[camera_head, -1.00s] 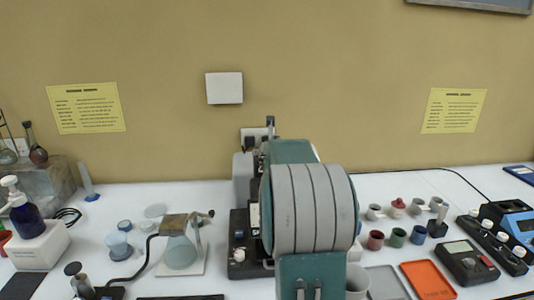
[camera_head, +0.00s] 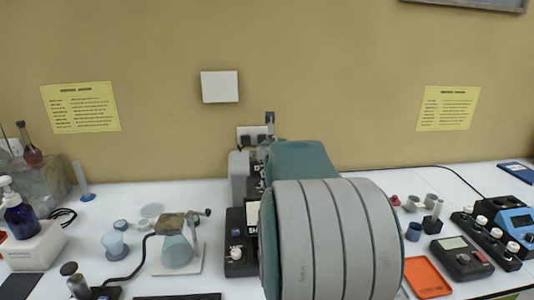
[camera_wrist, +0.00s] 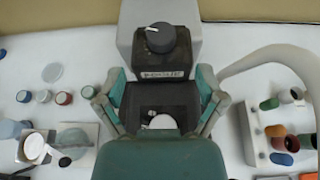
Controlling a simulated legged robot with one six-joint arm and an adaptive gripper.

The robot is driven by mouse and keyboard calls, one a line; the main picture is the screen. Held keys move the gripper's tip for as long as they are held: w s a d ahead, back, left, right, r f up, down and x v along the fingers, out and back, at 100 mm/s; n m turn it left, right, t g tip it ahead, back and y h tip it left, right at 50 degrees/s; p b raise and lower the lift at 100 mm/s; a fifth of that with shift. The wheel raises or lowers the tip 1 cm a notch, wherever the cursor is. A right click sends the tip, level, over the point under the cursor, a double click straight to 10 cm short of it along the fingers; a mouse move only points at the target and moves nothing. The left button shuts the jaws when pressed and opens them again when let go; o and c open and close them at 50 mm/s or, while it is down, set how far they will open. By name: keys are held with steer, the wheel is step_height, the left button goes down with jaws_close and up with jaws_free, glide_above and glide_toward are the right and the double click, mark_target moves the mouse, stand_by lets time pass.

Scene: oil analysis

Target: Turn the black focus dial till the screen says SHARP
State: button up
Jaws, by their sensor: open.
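The black focus dial (camera_wrist: 160,38) with a white pointer mark sits on a grey housing (camera_wrist: 126,45), above a FOCUS label (camera_wrist: 167,75), in the wrist view. My gripper (camera_wrist: 160,88) is open, its two teal fingers spread left and right below the dial. The dial lies beyond the fingertips, and nothing is between them in their grip. In the head view my arm hides the dial and most of the device; part of its grey body (camera_head: 239,176) and black base (camera_head: 236,258) show.
A lamp-like glass stand (camera_head: 177,252) is left of the device. A blue pump bottle (camera_head: 19,217) stands at far left. At right are an orange tray (camera_head: 427,278), a black meter (camera_head: 461,259) and several small cups. A cable runs along the wall.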

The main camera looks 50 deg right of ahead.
steer(key=shift+v, duration=1.6)
steer(key=shift+a, duration=0.1)
steer(key=s+a+r+m+h, duration=0.1)
steer(key=s+a+m, duration=0.1)
steer(key=a+m, duration=0.45)
steer(key=s+a+r+m, duration=0.2)
steer(key=a+m, duration=0.4)
steer(key=m, duration=0.1)
steer(key=s+a+f+m+g+y, duration=0.1)
steer(key=s+a+f+m+y, duration=0.2)
steer(key=a, duration=0.5)
steer(key=s+a+f+m+g+y, duration=0.2)
steer(key=s+a+f+m+y, duration=0.1)
steer(key=s+a+f+m, duration=0.2)
steer(key=s+a+f+m+g+y, duration=0.2)
steer(key=s+a+f+m, duration=0.3)
steer(key=a, duration=0.7)
steer(key=s+m+y, duration=0.1)
steer(key=s, duration=0.1)
steer(key=shift+s+m+y, duration=0.3)
steer(key=shift+m, duration=0.05)
